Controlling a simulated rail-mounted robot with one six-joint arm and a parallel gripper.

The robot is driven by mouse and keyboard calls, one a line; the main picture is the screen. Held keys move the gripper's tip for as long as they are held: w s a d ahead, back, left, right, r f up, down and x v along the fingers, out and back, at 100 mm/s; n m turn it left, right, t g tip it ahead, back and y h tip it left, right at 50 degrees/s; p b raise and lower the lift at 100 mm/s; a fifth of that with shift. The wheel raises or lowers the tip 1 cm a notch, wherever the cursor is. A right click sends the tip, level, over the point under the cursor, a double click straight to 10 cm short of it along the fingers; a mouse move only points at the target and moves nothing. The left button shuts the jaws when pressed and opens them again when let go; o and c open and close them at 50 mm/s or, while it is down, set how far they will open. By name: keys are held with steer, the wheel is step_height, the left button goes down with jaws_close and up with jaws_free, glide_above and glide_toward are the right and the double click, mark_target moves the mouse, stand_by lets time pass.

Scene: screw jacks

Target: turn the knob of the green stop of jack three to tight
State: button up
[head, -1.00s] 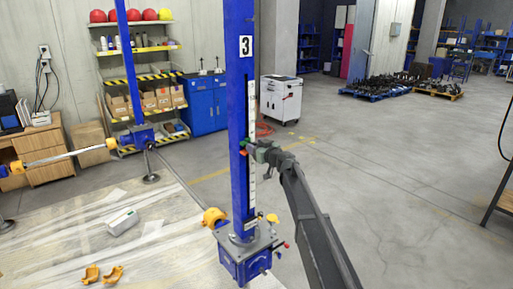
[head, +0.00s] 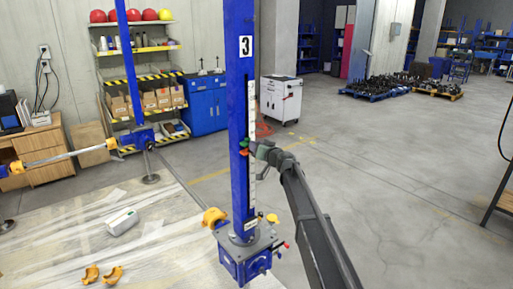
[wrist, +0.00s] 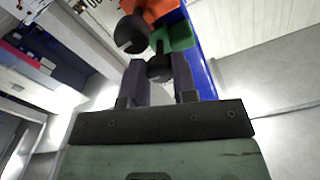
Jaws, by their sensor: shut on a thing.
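Jack three is the blue column (head: 238,100) with a "3" plate, upright on a grey-topped blue base. Its green stop (head: 245,142) sits on the column just above a red stop (head: 244,152). In the wrist view the green stop (wrist: 178,38) shows beyond my fingers, with the orange-red stop (wrist: 162,8) and that stop's dark round knob (wrist: 131,34) past it. My gripper (head: 257,148) is at the column's right side. In the wrist view my gripper (wrist: 159,60) is shut on the green stop's dark knob (wrist: 159,69), partly hidden between the fingers.
The red stop's knob is close to my fingertips. A white scale strip (head: 252,120) runs down the column. The jack base (head: 247,245) has small coloured parts and a yellow-orange piece (head: 213,216) beside it.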

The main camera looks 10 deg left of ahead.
steer(key=o, duration=0.9)
steer(key=shift+s+d, duration=0.1)
steer(key=v, duration=1)
steer(key=shift+s+d, duration=0.15)
steer(key=shift+s, duration=0.1)
